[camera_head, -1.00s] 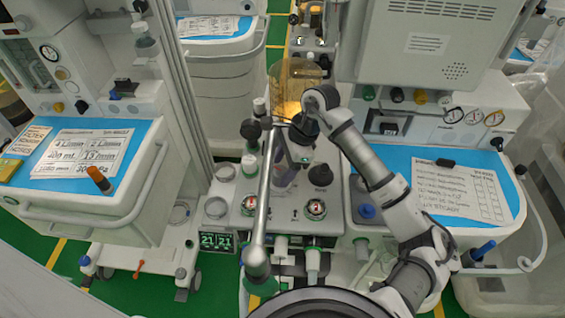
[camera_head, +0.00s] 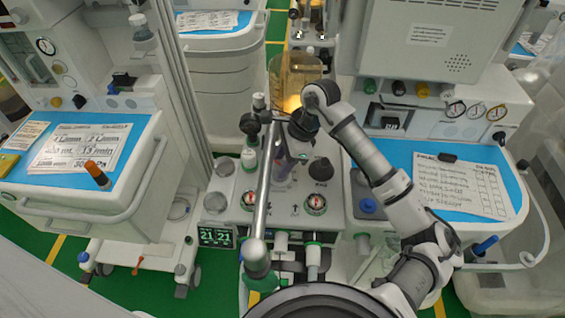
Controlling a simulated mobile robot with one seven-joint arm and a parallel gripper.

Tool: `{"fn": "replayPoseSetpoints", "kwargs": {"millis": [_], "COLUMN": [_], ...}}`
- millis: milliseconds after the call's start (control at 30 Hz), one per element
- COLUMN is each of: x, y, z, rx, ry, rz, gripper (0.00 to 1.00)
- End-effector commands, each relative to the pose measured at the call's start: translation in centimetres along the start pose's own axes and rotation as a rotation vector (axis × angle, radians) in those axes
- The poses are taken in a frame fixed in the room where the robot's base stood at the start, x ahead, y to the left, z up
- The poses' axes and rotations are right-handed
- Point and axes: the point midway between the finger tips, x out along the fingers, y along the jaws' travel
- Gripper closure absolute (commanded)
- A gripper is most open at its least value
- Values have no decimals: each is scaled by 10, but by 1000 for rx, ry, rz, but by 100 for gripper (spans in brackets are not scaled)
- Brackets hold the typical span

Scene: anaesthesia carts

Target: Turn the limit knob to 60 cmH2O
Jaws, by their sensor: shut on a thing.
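My arm reaches in from the lower right and bends down over the middle machine. My gripper (camera_head: 298,156) points down at the machine's top, beside the metal tube. It is shut on what seems to be the limit knob; the knob is mostly hidden under the gripper and its setting cannot be read. A separate large black knob or cap (camera_head: 321,170) stands just right of the gripper, apart from it.
A slanted metal tube (camera_head: 264,190) runs close on the left of my gripper. Two round gauges with red marks (camera_head: 316,204) sit in front. An amber canister (camera_head: 294,76) stands behind. A blue-topped tray (camera_head: 440,205) lies right.

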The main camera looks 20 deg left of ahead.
Motion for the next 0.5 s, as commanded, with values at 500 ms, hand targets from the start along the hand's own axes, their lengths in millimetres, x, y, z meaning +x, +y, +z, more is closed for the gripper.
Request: {"fn": "replayPoseSetpoints", "kwargs": {"millis": [500], "x": [7], "y": [3], "z": [-2], "rx": [341], "ry": [3], "rz": [-147], "gripper": [82]}}
